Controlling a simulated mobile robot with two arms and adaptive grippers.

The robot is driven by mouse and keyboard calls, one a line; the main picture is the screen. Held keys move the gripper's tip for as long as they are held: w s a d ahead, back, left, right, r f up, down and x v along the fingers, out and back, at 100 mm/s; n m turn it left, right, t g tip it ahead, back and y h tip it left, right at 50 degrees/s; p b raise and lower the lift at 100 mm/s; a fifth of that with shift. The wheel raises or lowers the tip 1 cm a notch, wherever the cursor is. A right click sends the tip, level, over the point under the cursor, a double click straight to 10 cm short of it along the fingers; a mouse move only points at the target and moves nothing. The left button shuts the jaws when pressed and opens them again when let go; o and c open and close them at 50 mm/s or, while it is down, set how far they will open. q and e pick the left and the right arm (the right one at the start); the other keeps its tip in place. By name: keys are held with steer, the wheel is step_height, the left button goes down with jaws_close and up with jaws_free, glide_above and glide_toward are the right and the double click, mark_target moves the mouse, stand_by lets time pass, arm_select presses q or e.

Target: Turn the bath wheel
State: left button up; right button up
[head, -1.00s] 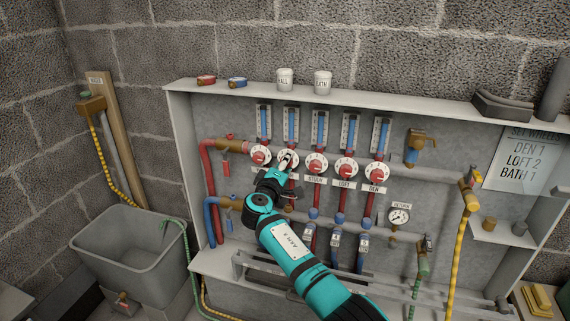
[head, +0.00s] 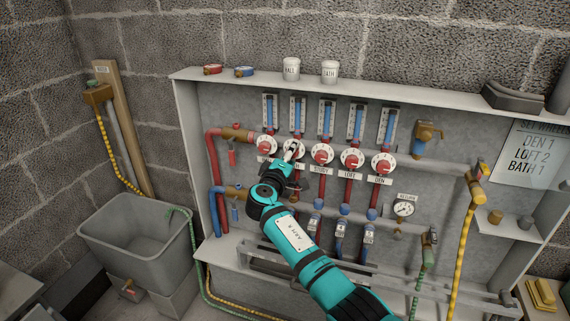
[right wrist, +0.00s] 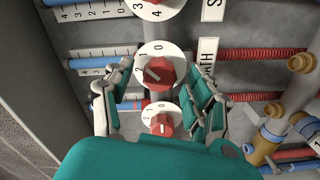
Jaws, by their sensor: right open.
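A row of white dial wheels with red hubs runs across the grey panel. My right gripper (head: 291,150) is in front of the second wheel from the left and covers part of it. In the right wrist view this wheel (right wrist: 160,68) lies between the two open fingers of the gripper (right wrist: 160,100), with no clear contact. Its label (right wrist: 207,60) is partly hidden by a finger; an H can be read. Its pointer setting is unclear. The leftmost wheel (right wrist: 161,121) shows below it, and the study wheel (head: 322,154) is on its other side. My left gripper is out of view.
A notice (head: 525,155) on the panel lists Den 1, Loft 2 and Bath 1. Neighbouring wheels stand close on both sides. Pots (head: 291,69) stand on the top shelf. A gauge (head: 403,208) is low right, and a grey tub (head: 135,247) stands left.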

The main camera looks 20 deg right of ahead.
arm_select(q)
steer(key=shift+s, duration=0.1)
arm_select(e)
steer(key=v, duration=1.1)
steer(key=shift+s, duration=0.15)
steer(key=shift+a, duration=0.15)
